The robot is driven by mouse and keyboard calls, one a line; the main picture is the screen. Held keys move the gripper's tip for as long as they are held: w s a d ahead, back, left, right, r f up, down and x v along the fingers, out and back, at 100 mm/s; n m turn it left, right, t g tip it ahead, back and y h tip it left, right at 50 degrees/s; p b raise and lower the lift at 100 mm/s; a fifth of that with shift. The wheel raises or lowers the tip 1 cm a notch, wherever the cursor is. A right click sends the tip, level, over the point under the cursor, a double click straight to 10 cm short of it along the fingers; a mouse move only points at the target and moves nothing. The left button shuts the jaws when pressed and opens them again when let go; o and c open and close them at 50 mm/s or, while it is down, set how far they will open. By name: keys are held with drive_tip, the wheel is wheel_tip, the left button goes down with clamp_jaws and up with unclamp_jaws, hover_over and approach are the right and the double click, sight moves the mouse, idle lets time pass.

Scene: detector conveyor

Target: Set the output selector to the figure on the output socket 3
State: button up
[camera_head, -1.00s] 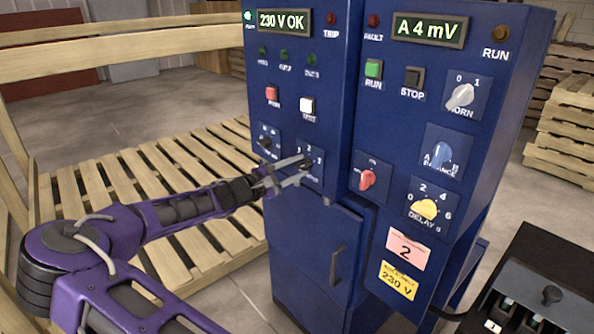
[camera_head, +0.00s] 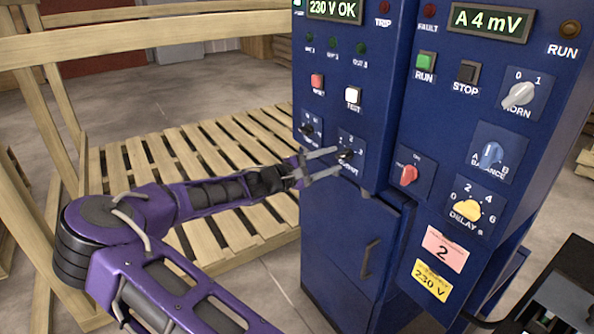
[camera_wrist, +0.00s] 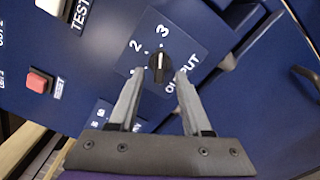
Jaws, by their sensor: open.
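The output selector (camera_head: 345,155) is a small black knob on the blue cabinet, with figures around it. In the wrist view the selector (camera_wrist: 160,68) has a white mark pointing up in the picture, close to the 3; the 2 is to its left. My gripper (camera_head: 338,161) is open at the selector. In the wrist view my gripper (camera_wrist: 161,74) has one fingertip on each side of the knob; whether they touch it I cannot tell. I cannot make out output socket 3 in any view.
Another small black knob (camera_head: 309,129) sits left of the selector. The red knob (camera_head: 408,175) is to its right, and the red (camera_head: 317,81) and white (camera_head: 352,96) buttons are above. A cabinet door handle (camera_head: 370,258) sticks out below. A wooden pallet (camera_head: 215,190) lies behind my arm.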

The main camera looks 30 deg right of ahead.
drive_tip(key=s+a+p, duration=0.1)
drive_tip(key=a, duration=1.4)
drive_tip(key=shift+s+d, duration=0.1)
